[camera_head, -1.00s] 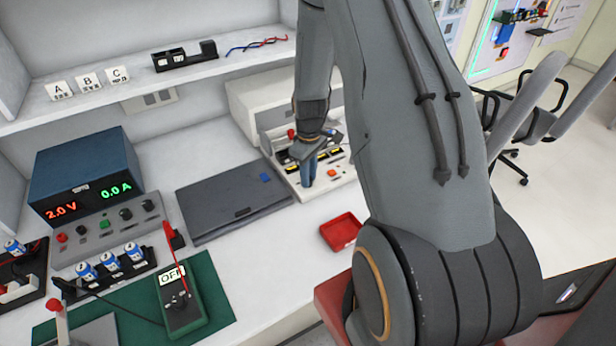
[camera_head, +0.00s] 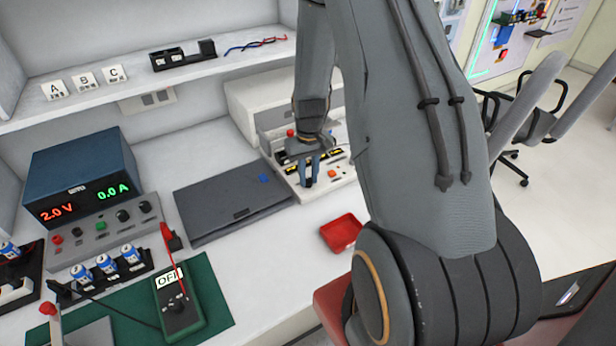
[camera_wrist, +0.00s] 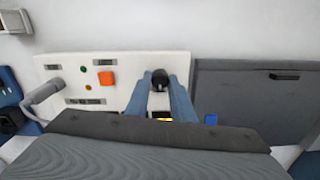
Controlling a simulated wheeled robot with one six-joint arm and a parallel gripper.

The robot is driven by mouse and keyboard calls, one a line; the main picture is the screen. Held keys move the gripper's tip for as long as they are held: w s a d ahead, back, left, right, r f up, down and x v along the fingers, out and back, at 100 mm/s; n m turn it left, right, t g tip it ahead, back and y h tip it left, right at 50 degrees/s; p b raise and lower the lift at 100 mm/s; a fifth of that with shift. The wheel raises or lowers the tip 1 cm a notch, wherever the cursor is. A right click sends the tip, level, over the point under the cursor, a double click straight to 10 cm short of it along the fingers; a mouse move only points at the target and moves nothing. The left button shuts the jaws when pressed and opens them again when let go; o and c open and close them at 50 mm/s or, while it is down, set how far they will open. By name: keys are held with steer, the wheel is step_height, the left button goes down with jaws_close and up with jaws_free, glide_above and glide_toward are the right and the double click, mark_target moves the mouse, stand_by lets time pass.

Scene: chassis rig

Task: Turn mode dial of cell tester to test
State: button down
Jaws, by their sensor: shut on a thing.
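The cell tester (camera_head: 338,188) is a pale panel box at the back of the bench, with an orange square button (camera_head: 334,173) on its face. My gripper (camera_head: 309,184) points down over the tester's front left part. In the wrist view my gripper's two blue fingers (camera_wrist: 161,84) stand on both sides of a black dial knob (camera_wrist: 160,77) and are shut on it. The knob's pointer and mode labels cannot be read. The orange button (camera_wrist: 106,78) shows left of the fingers, beside small green and orange lamps. My wrist hides part of the tester.
A closed dark grey case (camera_head: 232,205) lies left of the tester. A red tray (camera_head: 341,232) sits in front. A power supply (camera_head: 82,178), blue cells in a rack and a green multimeter (camera_head: 180,306) reading OFF stand farther left. A shelf (camera_head: 145,88) runs above.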

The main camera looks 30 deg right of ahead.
mark_target(309, 179)
stand_by(0.3)
steer(key=c, duration=1.5)
jaws_free()
steer(key=shift+c, duration=0.2)
steer(key=shift+r+b, duration=1.05)
steer(key=shift+r, duration=2.9)
steer(key=s+a+r, duration=0.4)
steer(key=s+a, duration=0.3)
steer(key=s+a+r+n+t, duration=0.1)
steer(key=s+a+r, duration=0.4)
steer(key=s+a, duration=0.3)
steer(key=shift+a+r+b, duration=0.15)
steer(key=shift+r+b, duration=0.1)
steer(key=shift+b, duration=0.1)
